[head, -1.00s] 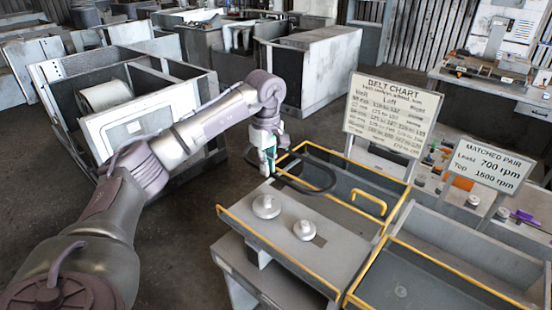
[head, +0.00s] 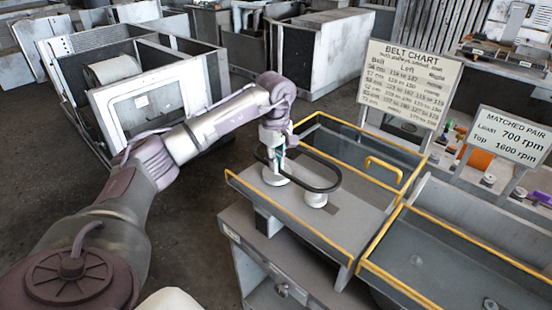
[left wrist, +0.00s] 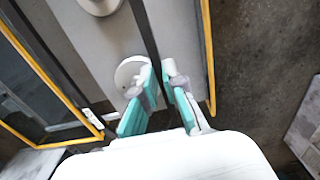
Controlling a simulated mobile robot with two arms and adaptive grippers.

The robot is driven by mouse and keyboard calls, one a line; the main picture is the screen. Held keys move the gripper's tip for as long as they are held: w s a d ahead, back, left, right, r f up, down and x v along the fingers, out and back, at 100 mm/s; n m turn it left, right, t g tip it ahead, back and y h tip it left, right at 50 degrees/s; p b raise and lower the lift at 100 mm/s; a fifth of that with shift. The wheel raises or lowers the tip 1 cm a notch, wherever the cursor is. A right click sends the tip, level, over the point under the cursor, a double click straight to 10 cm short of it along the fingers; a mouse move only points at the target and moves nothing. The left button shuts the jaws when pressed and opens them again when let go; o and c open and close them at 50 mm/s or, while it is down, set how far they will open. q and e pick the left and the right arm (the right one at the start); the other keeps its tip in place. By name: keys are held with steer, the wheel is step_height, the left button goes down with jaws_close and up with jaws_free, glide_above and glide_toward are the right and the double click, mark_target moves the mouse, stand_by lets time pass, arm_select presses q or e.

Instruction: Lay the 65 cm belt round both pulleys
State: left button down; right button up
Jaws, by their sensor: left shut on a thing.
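The belt is a black loop (head: 338,178) hanging from my left gripper (head: 272,154) above the grey plate with the pulleys. In the left wrist view, a dark strand of the belt (left wrist: 146,30) runs between the teal fingers of my left gripper (left wrist: 160,82). The left pulley (head: 276,178) is a pale disc just below the gripper; the right pulley (head: 315,199) stands beyond the belt's near strand. Both also show in the left wrist view, one beside the fingers (left wrist: 128,72) and one at the top (left wrist: 100,4). I cannot tell whether the belt touches either pulley. My right gripper is out of view.
A yellow-edged tray (head: 385,150) and a yellow handle (head: 384,166) lie behind the pulley plate (head: 290,213). A second yellow-edged bin (head: 440,262) is at the right. The belt chart sign (head: 410,82) and the matched pair sign (head: 508,136) stand behind.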

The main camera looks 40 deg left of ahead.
mark_target(276, 192)
arm_select(q)
step_height(276, 192, down, 4)
steer(key=shift+r+b, duration=0.15)
steer(key=shift+b, duration=0.85)
steer(key=shift+f+b, duration=0.6)
steer(key=shift+f, duration=0.6)
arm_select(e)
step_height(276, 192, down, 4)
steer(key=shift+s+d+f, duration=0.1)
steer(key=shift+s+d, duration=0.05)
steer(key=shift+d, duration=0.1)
arm_select(q)
steer(key=shift+f+b, duration=0.4)
steer(key=shift+b, duration=0.1)
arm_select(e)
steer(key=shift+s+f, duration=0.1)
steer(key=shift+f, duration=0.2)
arm_select(q)
steer(key=shift+f, duration=0.25)
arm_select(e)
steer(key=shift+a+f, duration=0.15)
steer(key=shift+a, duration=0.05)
arm_select(q)
steer(key=shift+f, duration=0.15)
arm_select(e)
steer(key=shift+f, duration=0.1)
